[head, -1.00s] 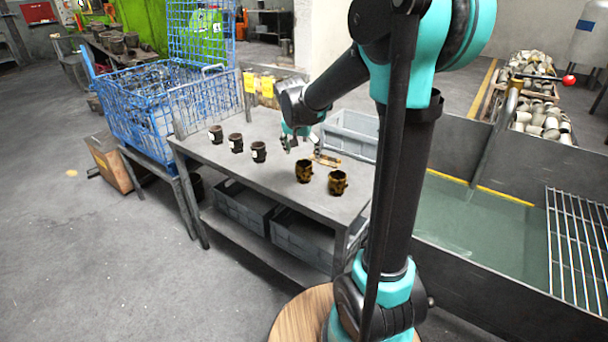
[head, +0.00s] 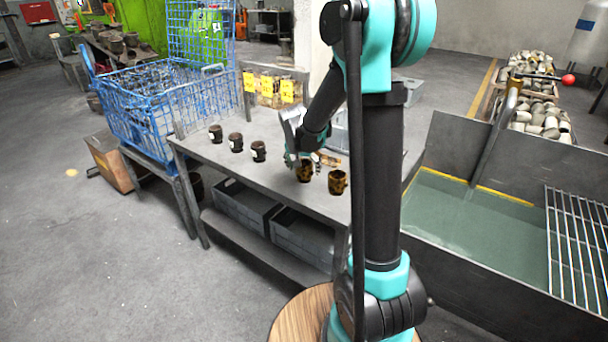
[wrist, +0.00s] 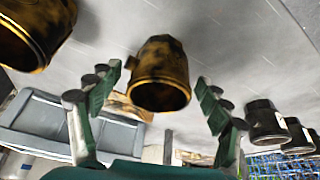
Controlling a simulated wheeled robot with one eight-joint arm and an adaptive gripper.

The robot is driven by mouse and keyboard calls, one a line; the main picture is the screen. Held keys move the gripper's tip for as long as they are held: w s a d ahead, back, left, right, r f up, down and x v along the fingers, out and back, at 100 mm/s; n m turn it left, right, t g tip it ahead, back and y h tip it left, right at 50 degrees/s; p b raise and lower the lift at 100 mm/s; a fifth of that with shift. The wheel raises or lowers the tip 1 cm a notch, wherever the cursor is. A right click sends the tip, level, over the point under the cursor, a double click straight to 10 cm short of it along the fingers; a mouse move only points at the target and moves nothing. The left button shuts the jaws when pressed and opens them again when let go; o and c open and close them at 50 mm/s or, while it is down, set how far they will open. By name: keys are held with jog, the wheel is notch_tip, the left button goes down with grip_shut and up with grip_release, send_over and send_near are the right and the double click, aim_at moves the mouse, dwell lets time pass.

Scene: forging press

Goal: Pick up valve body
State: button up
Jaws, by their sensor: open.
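A brown-gold valve body (head: 304,173) stands on the grey table (head: 245,175), partly covered by my gripper (head: 295,160) in the head view. In the wrist view the same valve body (wrist: 162,75) sits between my two green fingers (wrist: 160,92). There is a gap on each side, so my gripper is open and holds nothing. A second brown-gold body (head: 337,182) stands to the right of it; it also shows at the upper left of the wrist view (wrist: 38,30).
Three dark cylindrical parts (head: 236,142) with pale labels stand in a row on the table to the left. Grey bins (head: 245,204) sit on the shelf below. A blue wire basket (head: 150,110) stands left. A grey tank (head: 470,200) is at right.

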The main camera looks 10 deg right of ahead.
jog(key=shift+c, duration=0.3)
jog(key=c, duration=1.6)
jog(key=shift+o, duration=0.2)
